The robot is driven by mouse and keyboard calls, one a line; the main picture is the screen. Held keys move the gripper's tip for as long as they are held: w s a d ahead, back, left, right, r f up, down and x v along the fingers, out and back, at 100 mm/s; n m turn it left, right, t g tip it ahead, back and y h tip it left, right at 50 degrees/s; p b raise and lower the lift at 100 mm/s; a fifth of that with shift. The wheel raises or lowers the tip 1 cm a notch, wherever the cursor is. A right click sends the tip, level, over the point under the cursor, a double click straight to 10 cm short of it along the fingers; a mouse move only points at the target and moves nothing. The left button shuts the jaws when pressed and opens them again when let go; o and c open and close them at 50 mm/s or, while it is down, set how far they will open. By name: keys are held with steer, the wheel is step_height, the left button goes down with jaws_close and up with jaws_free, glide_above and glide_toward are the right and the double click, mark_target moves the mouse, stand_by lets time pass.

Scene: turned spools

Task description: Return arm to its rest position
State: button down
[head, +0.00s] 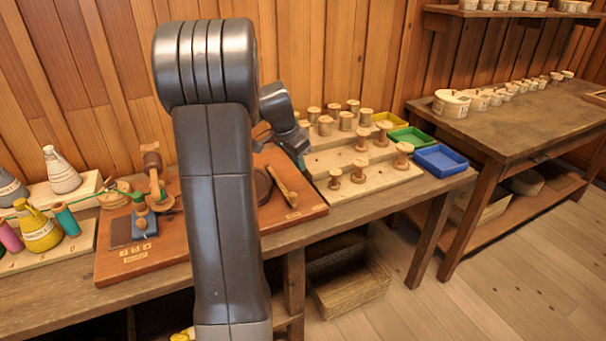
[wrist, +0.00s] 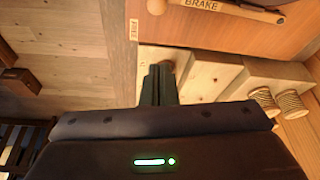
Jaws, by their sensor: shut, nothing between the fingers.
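My gripper (wrist: 159,82) shows in the wrist view, its two dark fingers together with nothing between them. It is over the edge of a pale wooden spool rack (wrist: 205,72), with a round wooden piece partly hidden behind the fingertips. In the head view my arm rises large in front, and its far wrist part (head: 285,122) reaches down near the left end of the stepped spool rack (head: 345,158). The fingertips cannot be made out there.
The orange-brown board (head: 120,265) with a brake lever (head: 284,187) lies left of the rack. Several spools (head: 403,155) stand on the rack. Yellow, green and blue trays (head: 440,160) sit at its right. Thread cones (head: 62,170) stand at far left. Floor (head: 470,300) at right is clear.

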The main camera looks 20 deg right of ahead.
steer(key=shift+s+a+r, duration=0.1)
steer(key=shift+a+r, duration=0.1)
steer(key=shift+r, duration=0.45)
steer(key=x, duration=0.9)
steer(key=shift+s+f, duration=0.15)
steer(key=shift+f, duration=0.2)
steer(key=shift+s+a+f, duration=0.1)
steer(key=shift+a, duration=0.45)
steer(key=shift+s+a+f, duration=0.1)
steer(key=shift+s+a, duration=0.05)
steer(key=shift+a, duration=0.35)
steer(key=shift+s+a, duration=0.2)
steer(key=shift+a, duration=0.15)
steer(key=shift+f, duration=0.1)
steer(key=shift+p, duration=0.3)
